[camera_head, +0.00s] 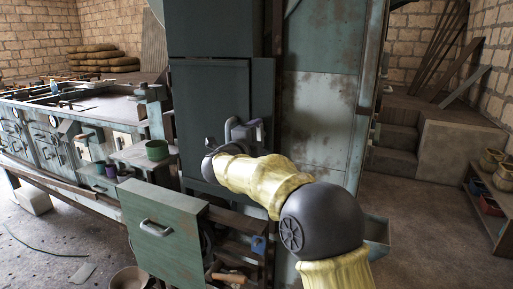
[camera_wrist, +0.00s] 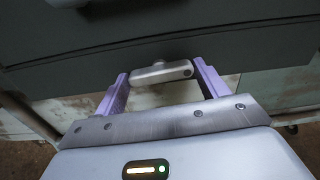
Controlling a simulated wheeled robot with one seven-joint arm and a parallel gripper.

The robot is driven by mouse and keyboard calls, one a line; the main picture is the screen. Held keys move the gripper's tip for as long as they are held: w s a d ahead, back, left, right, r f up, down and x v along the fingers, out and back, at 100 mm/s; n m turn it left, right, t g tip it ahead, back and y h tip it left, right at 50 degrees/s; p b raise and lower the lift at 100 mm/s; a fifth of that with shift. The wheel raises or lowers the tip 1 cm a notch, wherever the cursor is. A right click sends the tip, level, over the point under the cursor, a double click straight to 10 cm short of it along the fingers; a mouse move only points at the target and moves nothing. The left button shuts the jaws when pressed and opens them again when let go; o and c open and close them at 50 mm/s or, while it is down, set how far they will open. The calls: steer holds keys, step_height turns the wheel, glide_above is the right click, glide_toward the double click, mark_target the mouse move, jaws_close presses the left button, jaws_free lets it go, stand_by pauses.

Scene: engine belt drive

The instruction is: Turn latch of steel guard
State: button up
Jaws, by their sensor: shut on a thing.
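The steel guard is the dark grey-green panel (camera_head: 205,95) upright at the middle of the head view. Its lower part crosses the top of the wrist view (camera_wrist: 230,45). The latch (camera_wrist: 160,73) is a short grey metal bar, lying nearly level across the wrist view with a slight tilt. My gripper (camera_wrist: 160,74) has purple fingers, one at each end of the bar, shut on it. In the head view my gripper (camera_head: 246,131) is at the right part of the panel, and my wrist partly hides it. The latch itself cannot be made out clearly there.
A green drawer front (camera_head: 165,240) with a handle juts out below the guard. A tall worn metal panel (camera_head: 320,110) stands right of the guard.

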steer(key=shift+f+m, duration=0.1)
steer(key=shift+m, duration=0.4)
steer(key=o, duration=1)
steer(key=b+v, duration=0.2)
steer(key=v, duration=1.5)
steer(key=shift+s+a+b, duration=0.1)
steer(key=shift+s+b, duration=0.1)
steer(key=shift+b, duration=0.2)
